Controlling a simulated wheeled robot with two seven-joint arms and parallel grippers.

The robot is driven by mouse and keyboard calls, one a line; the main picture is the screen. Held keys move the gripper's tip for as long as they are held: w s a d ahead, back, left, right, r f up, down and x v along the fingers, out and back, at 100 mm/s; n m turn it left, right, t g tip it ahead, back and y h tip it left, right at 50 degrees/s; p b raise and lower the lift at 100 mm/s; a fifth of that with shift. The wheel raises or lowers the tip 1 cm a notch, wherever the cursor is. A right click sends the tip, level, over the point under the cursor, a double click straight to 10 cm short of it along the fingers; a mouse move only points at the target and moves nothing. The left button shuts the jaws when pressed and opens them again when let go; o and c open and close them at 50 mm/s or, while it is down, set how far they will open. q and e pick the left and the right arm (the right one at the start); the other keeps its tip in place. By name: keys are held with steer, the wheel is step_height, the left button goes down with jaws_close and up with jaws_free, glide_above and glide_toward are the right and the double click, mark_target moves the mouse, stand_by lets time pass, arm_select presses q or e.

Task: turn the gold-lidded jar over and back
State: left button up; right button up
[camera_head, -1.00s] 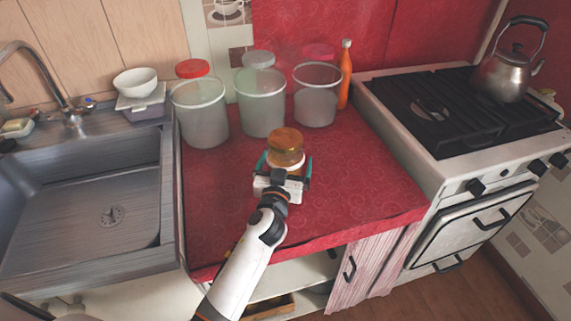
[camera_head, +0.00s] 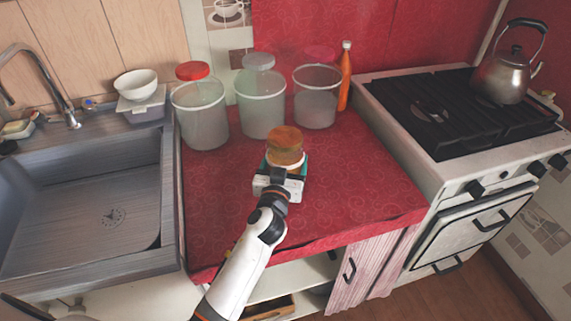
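The gold-lidded jar (camera_head: 285,141) stands upright on the red oilcloth counter (camera_head: 350,185), with its broad gold-brown lid on top. A pale band shows below the lid, and the lower body is mostly hidden by my gripper. My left gripper (camera_head: 286,165) reaches in from the near side, low on the jar. Its teal fingers are drawn in against the jar's two sides, so it looks shut on the jar below the lid. My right gripper is not in view.
Several lidded canisters (camera_head: 262,104) and an orange bottle (camera_head: 345,78) stand along the back of the counter. A sink (camera_head: 85,205) is on the left; a stove (camera_head: 455,120) with a kettle (camera_head: 502,77) is on the right. The counter right of the jar is clear.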

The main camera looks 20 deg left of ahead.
mark_target(286, 136)
arm_select(q)
step_height(286, 136, up, 9)
steer(key=shift+r+p, duration=0.15)
steer(key=shift+p, duration=1)
step_height(286, 136, up, 14)
steer(key=p, duration=1.2)
steer(key=shift+a+r+m+p, duration=0.15)
steer(key=shift+m+p, duration=2.3)
steer(key=shift+m, duration=2.2)
steer(key=shift+d+r+m+p, duration=0.1)
steer(key=shift+m+p, duration=2.4)
steer(key=shift+m, duration=2.2)
steer(key=shift+a+r+m+p, duration=0.15)
steer(key=shift+m+p, duration=2.3)
steer(key=shift+m, duration=2.2)
steer(key=shift+w, duration=0.1)
